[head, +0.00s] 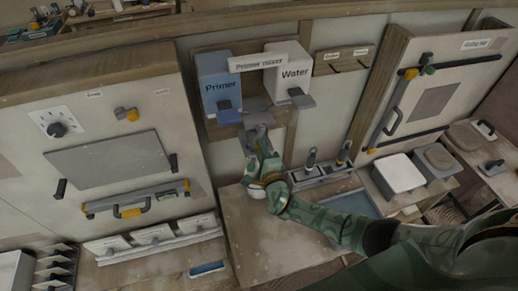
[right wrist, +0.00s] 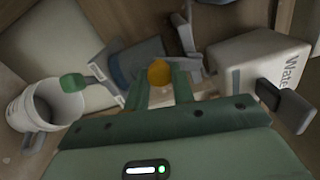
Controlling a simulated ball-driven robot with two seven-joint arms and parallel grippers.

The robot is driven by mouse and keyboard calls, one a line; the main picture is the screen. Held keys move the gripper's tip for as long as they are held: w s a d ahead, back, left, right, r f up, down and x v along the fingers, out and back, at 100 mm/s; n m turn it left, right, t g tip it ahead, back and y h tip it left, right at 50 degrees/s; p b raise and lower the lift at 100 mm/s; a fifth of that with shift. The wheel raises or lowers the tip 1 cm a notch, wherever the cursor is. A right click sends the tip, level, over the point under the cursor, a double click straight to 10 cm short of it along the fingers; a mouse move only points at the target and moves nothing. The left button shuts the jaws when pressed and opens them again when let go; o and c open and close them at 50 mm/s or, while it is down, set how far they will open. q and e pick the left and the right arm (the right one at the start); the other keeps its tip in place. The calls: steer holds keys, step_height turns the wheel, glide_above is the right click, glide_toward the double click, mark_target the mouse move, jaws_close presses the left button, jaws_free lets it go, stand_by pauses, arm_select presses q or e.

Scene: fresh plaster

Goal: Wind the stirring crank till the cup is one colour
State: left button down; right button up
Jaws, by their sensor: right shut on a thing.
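The primer mixer stands on the back wall under its sign (head: 258,62). Its blue Primer tank (head: 217,88) is on the left and its white Water tank (head: 288,75) on the right. My right gripper (head: 259,138) is below them at the mixer. In the right wrist view its two fingers (right wrist: 162,86) are closed around an orange knob (right wrist: 159,70), apparently the crank handle. A white round cup-like container (right wrist: 42,106) is at the left of that view, its inside dark and its colour unclear. A green-ended lever (right wrist: 74,82) shows beside it. My left gripper is out of view.
A tool holder (head: 322,173) stands right of my right arm. A white block (head: 398,174) lies farther right. A bare wooden surface (head: 265,240) is below the mixer.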

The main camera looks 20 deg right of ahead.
steer(key=shift+d+f+n, duration=0.1)
steer(key=shift+d+n, duration=0.05)
steer(key=shift+n, duration=0.25)
steer(key=o, duration=1)
steer(key=s, duration=1.1)
steer(key=s+a, duration=0.1)
steer(key=s, duration=0.4)
steer(key=shift+s, duration=0.15)
